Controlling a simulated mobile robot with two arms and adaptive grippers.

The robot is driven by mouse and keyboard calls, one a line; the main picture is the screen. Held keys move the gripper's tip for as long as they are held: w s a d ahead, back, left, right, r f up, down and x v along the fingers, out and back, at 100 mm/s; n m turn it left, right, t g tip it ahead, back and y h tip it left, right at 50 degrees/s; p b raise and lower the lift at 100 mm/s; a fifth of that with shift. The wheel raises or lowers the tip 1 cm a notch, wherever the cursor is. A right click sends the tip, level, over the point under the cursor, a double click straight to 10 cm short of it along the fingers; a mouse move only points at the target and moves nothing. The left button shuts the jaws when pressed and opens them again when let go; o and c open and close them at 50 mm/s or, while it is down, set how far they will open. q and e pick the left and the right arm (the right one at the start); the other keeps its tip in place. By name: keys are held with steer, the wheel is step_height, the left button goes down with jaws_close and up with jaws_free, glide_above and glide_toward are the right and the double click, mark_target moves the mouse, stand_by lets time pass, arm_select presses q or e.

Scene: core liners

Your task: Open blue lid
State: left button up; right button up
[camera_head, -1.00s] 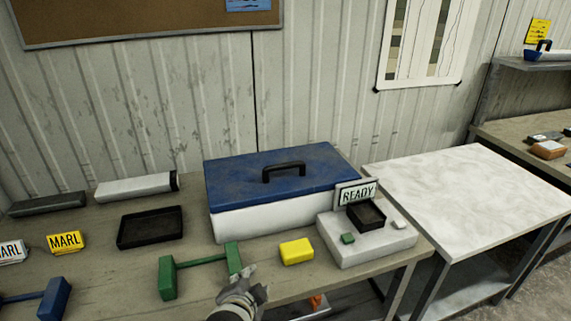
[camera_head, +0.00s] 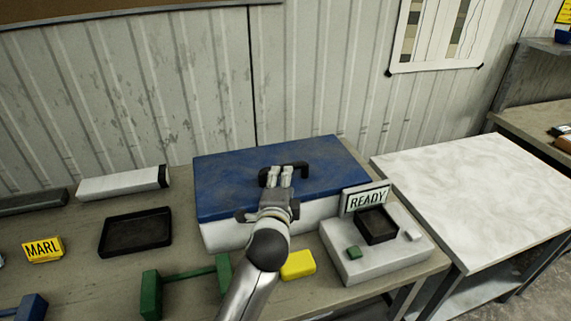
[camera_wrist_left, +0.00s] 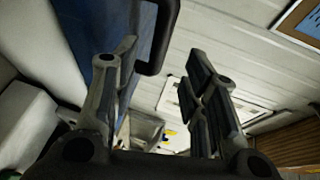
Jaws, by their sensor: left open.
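The blue lid (camera_head: 235,180) lies closed on a white box (camera_head: 228,234) in the middle of the bench. A black handle (camera_head: 303,166) stands on its top. My left gripper (camera_head: 281,172) is in front of the handle in the head view and hides part of it. Its fingers are apart and empty in the left wrist view (camera_wrist_left: 163,72). That view also shows the blue lid (camera_wrist_left: 90,25) at left and the handle (camera_wrist_left: 164,38) beyond the fingers. I cannot tell whether the fingers touch the handle. My right gripper is not in view.
A light console (camera_head: 385,262) with a READY sign (camera_head: 366,198) stands right of the box. A yellow block (camera_head: 298,265), green stand (camera_head: 150,295) and black tray (camera_head: 136,232) are on the bench. The white side table (camera_head: 480,205) is clear.

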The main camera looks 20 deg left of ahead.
arm_select(q)
steer(key=x, duration=0.4)
steer(key=shift+w+a+p, duration=0.1)
steer(key=shift+w+p, duration=0.1)
steer(key=shift+p, duration=0.15)
steer(key=x, duration=0.3)
steer(key=shift+w+f, duration=0.15)
steer(key=shift+w, duration=0.1)
steer(key=shift+w+a, duration=0.1)
steer(key=shift+w, duration=0.05)
steer(key=shift+w+f, duration=0.1)
steer(key=c, duration=0.7)
jaws_close()
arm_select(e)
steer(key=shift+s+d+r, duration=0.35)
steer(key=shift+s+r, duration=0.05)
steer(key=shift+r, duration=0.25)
